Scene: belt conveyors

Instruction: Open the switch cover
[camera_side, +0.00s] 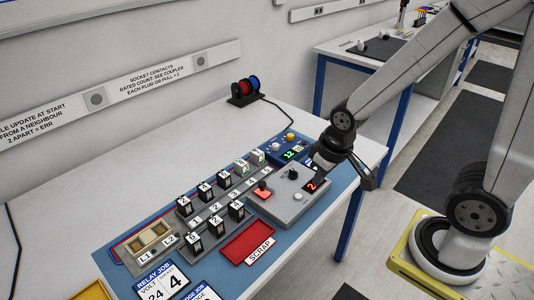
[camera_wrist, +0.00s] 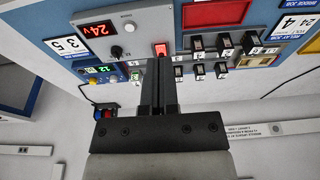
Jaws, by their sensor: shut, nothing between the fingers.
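The switch cover (camera_side: 262,190) is a small red piece on the top of a grey control box (camera_side: 299,208). In the wrist view the red cover (camera_wrist: 161,49) lies just beyond my fingertips. From these views I cannot tell its exact tilt, and the switch itself is not visible. My gripper (camera_wrist: 158,61) is shut with nothing between its fingers and points at the cover. In the side view my gripper (camera_side: 318,163) hangs behind and to the right of the cover, apart from it.
The box also carries a black knob (camera_side: 293,173) and a red display (camera_wrist: 96,29) reading 24V. Several black relays (camera_side: 205,190) stand left of the box. A red scrap tray (camera_side: 247,243) lies in front.

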